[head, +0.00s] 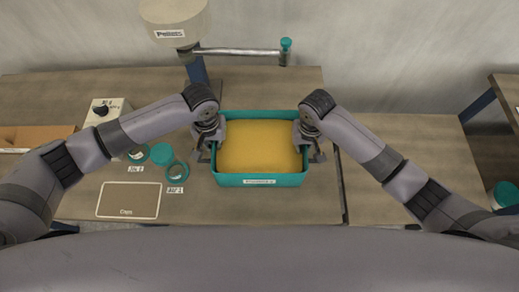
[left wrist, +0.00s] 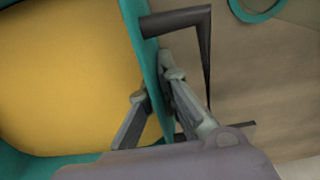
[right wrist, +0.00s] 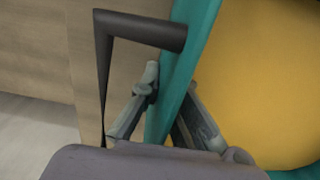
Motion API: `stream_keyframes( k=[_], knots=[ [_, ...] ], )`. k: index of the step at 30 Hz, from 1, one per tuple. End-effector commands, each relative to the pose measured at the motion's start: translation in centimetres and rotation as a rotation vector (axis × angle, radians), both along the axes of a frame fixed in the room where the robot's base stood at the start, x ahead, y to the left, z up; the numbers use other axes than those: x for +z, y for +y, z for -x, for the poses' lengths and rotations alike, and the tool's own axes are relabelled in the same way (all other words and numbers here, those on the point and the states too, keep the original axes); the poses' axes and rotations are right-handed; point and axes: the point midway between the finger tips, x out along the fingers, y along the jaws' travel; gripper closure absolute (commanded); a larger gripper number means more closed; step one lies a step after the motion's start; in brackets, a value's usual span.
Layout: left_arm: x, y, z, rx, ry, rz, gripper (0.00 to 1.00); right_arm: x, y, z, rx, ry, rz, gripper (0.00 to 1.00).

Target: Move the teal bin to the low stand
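The teal bin (head: 230,180), filled with yellow material (head: 260,145), is upright on the wooden bench in the head view, between my two grippers. My left gripper (head: 210,152) is at its left wall; in the left wrist view the fingers (left wrist: 157,88) close on both sides of the teal wall (left wrist: 150,60). My right gripper (head: 312,150) is at its right wall; in the right wrist view the fingers (right wrist: 171,82) pinch that wall (right wrist: 190,40). Dark handles show beside the fingers. A separate wooden surface (head: 410,150) at right may be the low stand.
A gap edge (head: 342,185) separates the bench from the clear right surface.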

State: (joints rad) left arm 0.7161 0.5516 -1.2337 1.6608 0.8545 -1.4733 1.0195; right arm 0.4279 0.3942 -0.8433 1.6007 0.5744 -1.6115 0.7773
Motion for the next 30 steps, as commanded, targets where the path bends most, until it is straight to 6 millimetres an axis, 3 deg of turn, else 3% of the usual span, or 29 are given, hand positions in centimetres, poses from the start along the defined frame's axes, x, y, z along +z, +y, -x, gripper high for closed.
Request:
stream_keyframes(
  k=[19, 30],
  knots=[
    [0.1, 0.1, -0.1, 0.001, -0.001, -0.001, 1.0, 0.1, -0.1, -0.1, -0.001, -0.002, 0.001, 1.0],
    [1.3, 0.0, -0.2, 0.001, -0.003, 0.0, 1.0, 1.3, 0.0, -0.2, -0.001, -0.004, 0.0, 1.0]
  ],
)
